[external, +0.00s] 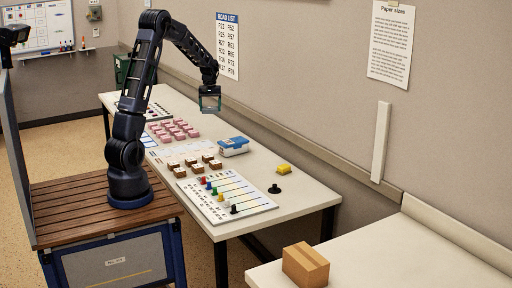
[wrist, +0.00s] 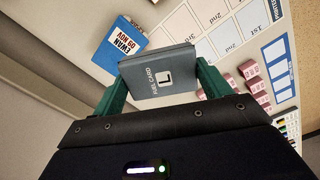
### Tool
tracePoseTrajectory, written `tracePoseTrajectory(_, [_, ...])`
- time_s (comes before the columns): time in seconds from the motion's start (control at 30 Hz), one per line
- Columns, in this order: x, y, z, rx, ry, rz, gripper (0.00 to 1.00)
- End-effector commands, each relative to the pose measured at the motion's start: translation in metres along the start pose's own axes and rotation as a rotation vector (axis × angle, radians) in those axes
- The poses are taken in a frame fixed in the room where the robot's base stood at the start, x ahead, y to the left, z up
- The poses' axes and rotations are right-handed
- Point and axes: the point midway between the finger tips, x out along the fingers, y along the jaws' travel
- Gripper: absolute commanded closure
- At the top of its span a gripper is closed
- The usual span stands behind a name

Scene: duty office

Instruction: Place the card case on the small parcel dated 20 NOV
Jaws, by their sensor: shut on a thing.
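My gripper (external: 210,98) is raised above the far part of the long table in the external view. In the wrist view its green fingers are shut on the sides of a grey card case (wrist: 158,85), which bears the words FUEL CARD and a white square with an L. Several small pink blocks (external: 175,129) and several small brown blocks with pale tops (external: 197,163) stand on the table below and nearer. Some pink blocks also show at the right of the wrist view (wrist: 255,83). I cannot read a 20 NOV date on any of them.

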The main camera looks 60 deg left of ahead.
Motion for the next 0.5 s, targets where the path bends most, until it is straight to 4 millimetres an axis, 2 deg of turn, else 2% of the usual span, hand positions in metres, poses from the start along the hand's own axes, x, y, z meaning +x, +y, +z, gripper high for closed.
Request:
tracePoseTrajectory(0.03, [-0.003, 0.022, 0.006, 0.036, 0.000, 0.000, 0.46])
tracePoseTrajectory(0.1, [-0.007, 0.049, 0.014, 0.078, 0.002, 0.000, 0.46])
tracePoseTrajectory(0.27, [-0.015, 0.110, 0.037, 0.175, 0.002, 0.000, 0.46])
tracePoseTrajectory(0.5, [-0.027, 0.198, 0.084, 0.319, 0.004, -0.001, 0.46])
